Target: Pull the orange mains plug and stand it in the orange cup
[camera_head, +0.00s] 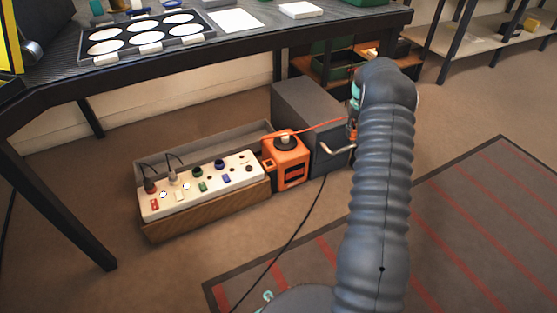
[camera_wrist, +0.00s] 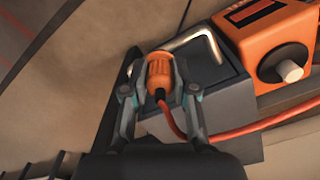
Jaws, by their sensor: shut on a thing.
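The orange mains plug (camera_wrist: 158,82) sits between the fingers of my gripper (camera_wrist: 160,68), which is shut on it in the wrist view. Its orange-red cable (camera_wrist: 175,125) trails from the plug and curves off to the right. In the head view the cable (camera_head: 318,128) runs as a thin line from near the orange box to my gripper, which is mostly hidden by my arm. The plug is held at the grey box's side; I cannot tell the height between them. I cannot make out an orange cup in either view.
A dark workbench (camera_head: 243,43) stands behind.

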